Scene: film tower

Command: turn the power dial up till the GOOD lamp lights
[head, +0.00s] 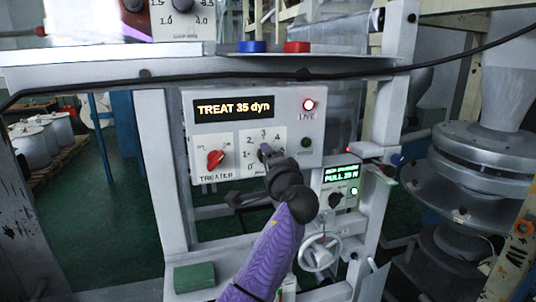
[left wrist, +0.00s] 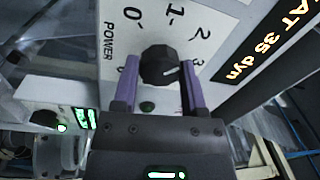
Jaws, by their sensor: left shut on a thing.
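The panel (head: 228,128) has an amber display (head: 233,107) reading "TREAT 35 dyn". The power dial (left wrist: 158,66) is a black knob beside the word POWER and a number scale in the left wrist view. Its white mark points roughly toward the 3. My left gripper (left wrist: 160,92) is shut on the dial, a purple finger at each side. In the head view my left gripper (head: 266,152) covers the dial. A dark green lamp (head: 306,142), unlit, sits at the panel's right; its label is unreadable. My right gripper is not in view.
A smaller panel with a green display (head: 341,173) and a handwheel (head: 320,252) are below right. A black cable (head: 190,77) crosses above.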

